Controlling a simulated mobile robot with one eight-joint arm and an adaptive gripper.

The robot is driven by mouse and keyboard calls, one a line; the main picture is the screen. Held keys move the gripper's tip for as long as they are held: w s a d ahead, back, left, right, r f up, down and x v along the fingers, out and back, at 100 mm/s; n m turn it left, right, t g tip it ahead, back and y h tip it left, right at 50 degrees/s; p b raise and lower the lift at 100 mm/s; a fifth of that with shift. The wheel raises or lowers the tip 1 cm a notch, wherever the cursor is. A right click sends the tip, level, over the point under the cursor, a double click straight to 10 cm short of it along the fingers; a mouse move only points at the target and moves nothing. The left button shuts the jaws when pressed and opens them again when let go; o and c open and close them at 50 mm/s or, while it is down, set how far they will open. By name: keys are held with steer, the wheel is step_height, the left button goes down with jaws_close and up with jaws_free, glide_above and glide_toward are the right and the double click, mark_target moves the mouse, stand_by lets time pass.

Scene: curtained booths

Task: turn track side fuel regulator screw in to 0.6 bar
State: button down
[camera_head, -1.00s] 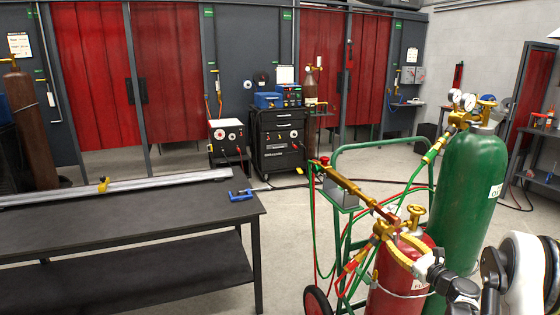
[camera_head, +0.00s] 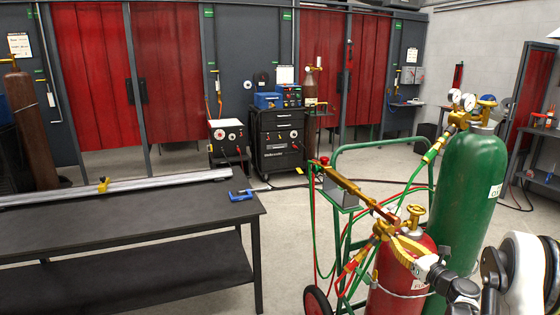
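The red fuel cylinder (camera_head: 386,292) stands on the green cart with a brass valve (camera_head: 415,217) on top. A brass fuel regulator (camera_head: 381,231) sits at its upper left, with a red hose fitting below. My gripper (camera_head: 397,241) comes in from the lower right. Its yellow fingers reach to the regulator's near side and lie close together there. The adjusting screw is hidden or too small to make out at the fingertips, so I cannot tell whether they grip it. No fuel gauge reading can be made out.
A green cylinder (camera_head: 468,195) with gauges (camera_head: 462,100) stands right behind the red one. The cart's green handle (camera_head: 380,146) and a brass torch (camera_head: 345,184) are close by on the left. A dark workbench (camera_head: 120,225) stands at left, with open floor beyond.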

steer(key=m, duration=0.3)
steer(key=shift+w+m, duration=0.1)
steer(key=shift+m, duration=0.3)
steer(key=m, duration=0.3)
steer(key=shift+m, duration=0.5)
steer(key=c, duration=1.9)
jaws_free()
steer(key=shift+m, duration=0.3)
steer(key=shift+c, duration=0.2)
steer(key=o, duration=0.4)
